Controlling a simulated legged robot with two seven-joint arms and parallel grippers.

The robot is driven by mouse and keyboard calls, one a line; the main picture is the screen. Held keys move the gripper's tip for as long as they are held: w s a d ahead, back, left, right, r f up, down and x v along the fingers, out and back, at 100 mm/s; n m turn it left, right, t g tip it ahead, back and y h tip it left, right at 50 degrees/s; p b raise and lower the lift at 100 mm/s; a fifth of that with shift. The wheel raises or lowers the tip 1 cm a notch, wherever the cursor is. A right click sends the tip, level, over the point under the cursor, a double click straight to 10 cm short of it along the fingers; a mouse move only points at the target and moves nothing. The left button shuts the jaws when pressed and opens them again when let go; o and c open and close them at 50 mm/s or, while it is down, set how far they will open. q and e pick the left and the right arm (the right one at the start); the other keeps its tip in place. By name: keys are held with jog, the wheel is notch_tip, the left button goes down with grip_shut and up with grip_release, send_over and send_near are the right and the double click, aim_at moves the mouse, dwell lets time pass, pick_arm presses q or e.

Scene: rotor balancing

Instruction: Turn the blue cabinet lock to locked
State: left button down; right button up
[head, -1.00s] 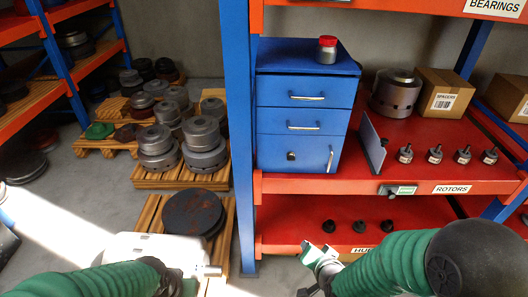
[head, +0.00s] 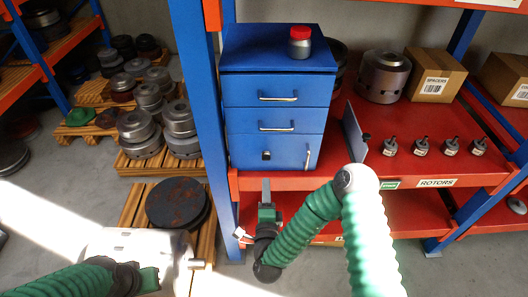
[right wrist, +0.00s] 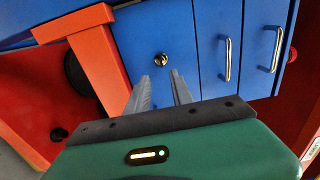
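The blue cabinet (head: 276,92) stands on the red shelf with two drawers above a lower door. Its lock (head: 266,155) is a small dark spot on the lower door's left side. In the right wrist view the lock (right wrist: 161,60) is a round metal knob with a dark centre; its turn position is too small to read. My right gripper (head: 266,188) is in front of and below the lock. In the right wrist view its two fingers (right wrist: 160,88) are apart and empty, pointing towards the lock without touching it. My left gripper (head: 148,280) is low at bottom left; its fingers are unclear.
A red-capped jar (head: 300,43) stands on the cabinet. A grey plate (head: 354,130) and several small rotors (head: 420,147) are to its right on the shelf. A blue rack post (head: 198,100) rises left of the cabinet. The shelf's red front edge (head: 300,180) lies near my right gripper.

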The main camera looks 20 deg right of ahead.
send_near(266, 158)
jog(key=w+d, duration=0.2)
jog(key=w, duration=0.6)
jog(key=shift+w+a+f, duration=0.15)
jog(key=shift+d, duration=0.55)
jog(key=shift+c, duration=1.1)
grip_shut()
jog(key=shift+a, duration=0.25)
